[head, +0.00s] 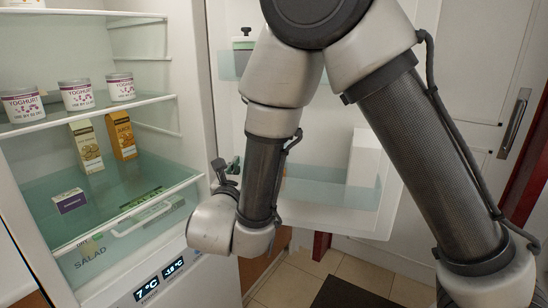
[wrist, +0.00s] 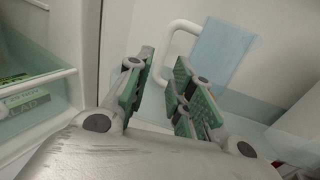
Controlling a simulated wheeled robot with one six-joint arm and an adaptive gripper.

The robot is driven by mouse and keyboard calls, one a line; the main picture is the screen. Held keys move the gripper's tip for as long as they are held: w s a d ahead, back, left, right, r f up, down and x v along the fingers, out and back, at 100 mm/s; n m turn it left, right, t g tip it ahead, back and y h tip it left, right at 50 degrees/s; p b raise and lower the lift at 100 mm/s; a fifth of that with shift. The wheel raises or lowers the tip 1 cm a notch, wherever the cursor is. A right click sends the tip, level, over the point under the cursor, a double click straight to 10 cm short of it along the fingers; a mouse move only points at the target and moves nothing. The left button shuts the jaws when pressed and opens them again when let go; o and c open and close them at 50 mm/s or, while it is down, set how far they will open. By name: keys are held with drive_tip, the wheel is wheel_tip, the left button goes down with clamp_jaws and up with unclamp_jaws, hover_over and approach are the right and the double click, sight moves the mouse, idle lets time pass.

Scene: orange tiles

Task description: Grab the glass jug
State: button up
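In the wrist view, a pale blue see-through body with a white curved handle, which looks like the glass jug (wrist: 222,52), stands beyond my fingers, up and to the right. The handle is on its left side, nearest the line of my fingers. My gripper (wrist: 160,82) is open, with green-padded fingers apart and nothing between them. A gap seems to remain between the fingertips and the handle. In the head view, my gripper (head: 226,170) is beside the open fridge door, and I cannot make out the jug there; my arm covers part of the door shelves.
Fridge shelves at left hold yoghurt cups (head: 77,95), juice cartons (head: 121,135) and a small purple-labelled box (head: 70,201).

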drive_tip(key=x, duration=0.8)
drive_tip(key=shift+w+d, duration=0.15)
drive_tip(key=shift+w, duration=0.1)
drive_tip(key=shift+c, duration=0.2)
clamp_jaws()
